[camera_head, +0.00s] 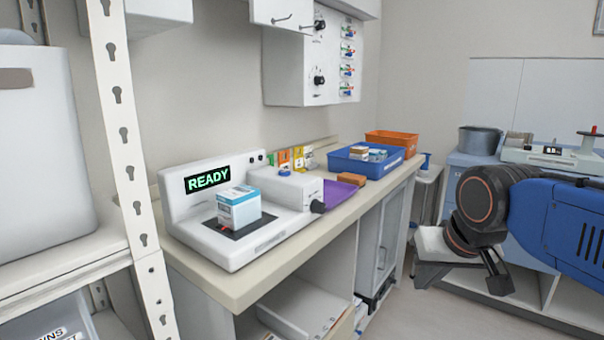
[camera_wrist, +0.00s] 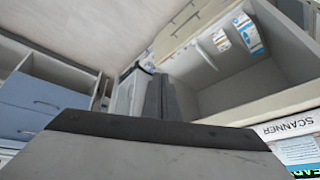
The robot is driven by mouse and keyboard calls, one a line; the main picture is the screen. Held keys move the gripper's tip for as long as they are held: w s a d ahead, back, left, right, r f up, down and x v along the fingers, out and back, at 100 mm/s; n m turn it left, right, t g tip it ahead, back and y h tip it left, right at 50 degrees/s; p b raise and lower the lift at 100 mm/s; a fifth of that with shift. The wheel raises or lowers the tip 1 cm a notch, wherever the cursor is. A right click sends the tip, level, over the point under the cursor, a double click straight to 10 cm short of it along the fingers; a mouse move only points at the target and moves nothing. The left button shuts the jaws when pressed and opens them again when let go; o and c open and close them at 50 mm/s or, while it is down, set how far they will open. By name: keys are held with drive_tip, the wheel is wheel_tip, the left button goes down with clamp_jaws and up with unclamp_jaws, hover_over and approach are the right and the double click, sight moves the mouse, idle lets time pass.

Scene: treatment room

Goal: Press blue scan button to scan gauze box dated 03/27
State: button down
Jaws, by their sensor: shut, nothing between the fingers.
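The white scanner (camera_head: 190,238) stands on the counter, its display (camera_head: 207,179) reading READY in green. A white and teal box (camera_head: 239,207) sits upright on its dark pad (camera_head: 222,231); its date is too small to read. A small blue patch (camera_head: 283,170) shows on the scanner's low right housing; I cannot tell whether it is the scan button. My gripper (camera_head: 428,273) is off the counter to the right, apart from the scanner. In the wrist view my gripper (camera_wrist: 160,95) is shut and empty, with the SCANNER label (camera_wrist: 290,127) at the lower right.
A blue bin (camera_head: 366,163) with small boxes and an orange bin (camera_head: 391,141) stand farther along the counter. A purple tray (camera_head: 338,192) and a brown box (camera_head: 351,179) lie beside the scanner. A white perforated post (camera_head: 125,150) rises at left. Floor (camera_head: 420,305) between counter and right cabinets is clear.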

drive_tip(key=w+a+r, duration=0.3)
drive_tip(key=w+r, duration=0.3)
drive_tip(key=r, duration=0.1)
wheel_tip(320, 180, up, 19)
drive_tip(key=m+t+y, duration=0.2)
drive_tip(key=m+y, duration=0.1)
hover_over(286, 172)
drive_tip(key=shift+s+r, duration=0.1)
drive_tip(key=shift+r, duration=0.05)
drive_tip(key=shift+f, duration=4.4)
drive_tip(key=shift+f, duration=0.2)
drive_tip(key=shift+f, duration=0.25)
